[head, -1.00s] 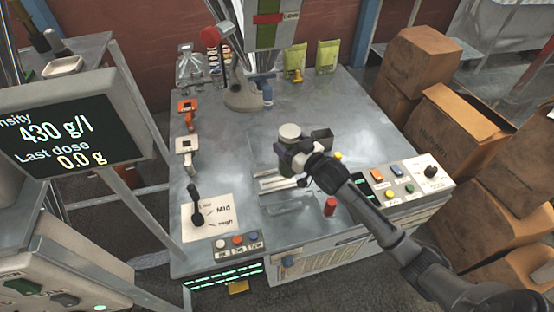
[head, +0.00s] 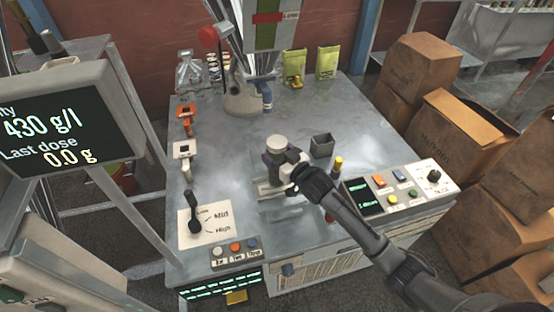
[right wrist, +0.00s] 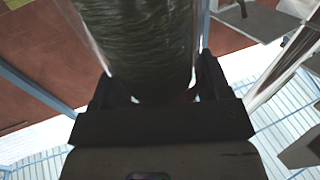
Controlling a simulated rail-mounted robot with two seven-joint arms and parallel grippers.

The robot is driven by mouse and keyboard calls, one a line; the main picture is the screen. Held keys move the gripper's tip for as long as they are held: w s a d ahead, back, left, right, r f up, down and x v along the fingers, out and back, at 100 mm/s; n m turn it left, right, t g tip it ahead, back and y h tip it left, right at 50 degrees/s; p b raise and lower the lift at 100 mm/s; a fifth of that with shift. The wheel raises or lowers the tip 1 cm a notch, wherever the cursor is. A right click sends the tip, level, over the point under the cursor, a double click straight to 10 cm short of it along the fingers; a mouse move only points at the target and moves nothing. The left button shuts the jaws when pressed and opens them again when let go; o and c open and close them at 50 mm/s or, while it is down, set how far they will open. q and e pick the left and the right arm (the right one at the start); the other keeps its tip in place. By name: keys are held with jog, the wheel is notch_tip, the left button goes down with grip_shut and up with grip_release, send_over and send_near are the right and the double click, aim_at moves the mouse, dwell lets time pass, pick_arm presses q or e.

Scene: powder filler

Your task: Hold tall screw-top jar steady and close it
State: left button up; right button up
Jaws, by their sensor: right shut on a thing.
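The tall jar (right wrist: 145,45) is clear, with dark green contents, and stands between the fingers of my right gripper (right wrist: 150,95) in the right wrist view. In the head view its white round top (head: 276,143) shows above my right gripper (head: 278,168), and the gripper covers much of the jar's body. The jar looks roughly upright over the middle of the worktop, near a pale metal fixture (head: 268,190). I cannot tell whether the white top is screwed tight. My left gripper is in neither view.
A dark open cup (head: 322,146) stands right of the jar. A control panel (head: 400,188) lies at the right, and a lever plate (head: 212,220) at the front left. The worktop (head: 225,160) left of the jar is clear.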

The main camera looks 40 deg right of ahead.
jog(key=shift+f+b, duration=0.3)
jog(key=shift+f, duration=0.65)
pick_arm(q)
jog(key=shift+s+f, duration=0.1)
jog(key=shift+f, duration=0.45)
pick_arm(e)
jog(key=shift+s+r, duration=0.1)
jog(key=shift+f, duration=0.2)
jog(key=o, duration=1.7)
